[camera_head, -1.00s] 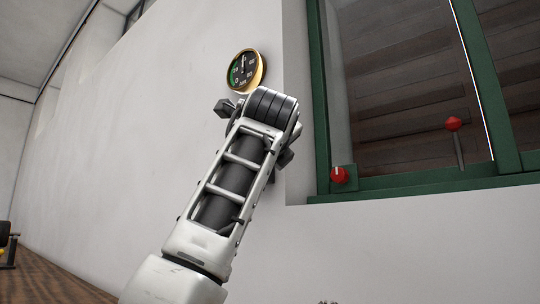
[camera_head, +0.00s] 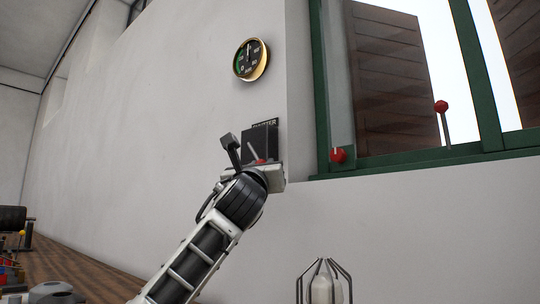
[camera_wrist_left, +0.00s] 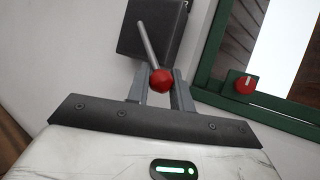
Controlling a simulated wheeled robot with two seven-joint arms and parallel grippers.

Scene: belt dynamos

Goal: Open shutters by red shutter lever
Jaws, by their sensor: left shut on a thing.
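The red shutter lever (camera_head: 259,161) has a thin grey rod and a red ball, and hangs from a dark wall box (camera_head: 263,140) with partly hidden lettering. In the left wrist view the lever's red ball (camera_wrist_left: 160,81) sits between the two grey fingers of my left gripper (camera_wrist_left: 161,92), with the rod pointing up to the box. My left gripper also shows in the head view (camera_head: 256,163), shut on the lever. The brown slatted shutters (camera_head: 388,75) stand open behind the window, with bright sky between them. My right gripper is out of view.
A green window frame (camera_head: 430,160) is right of the box, with a red knob (camera_head: 338,155) and another red-balled lever (camera_head: 441,108). A brass-rimmed gauge (camera_head: 251,60) hangs above. A wire-caged bulb (camera_head: 324,285) stands at the bottom. The left wall is bare.

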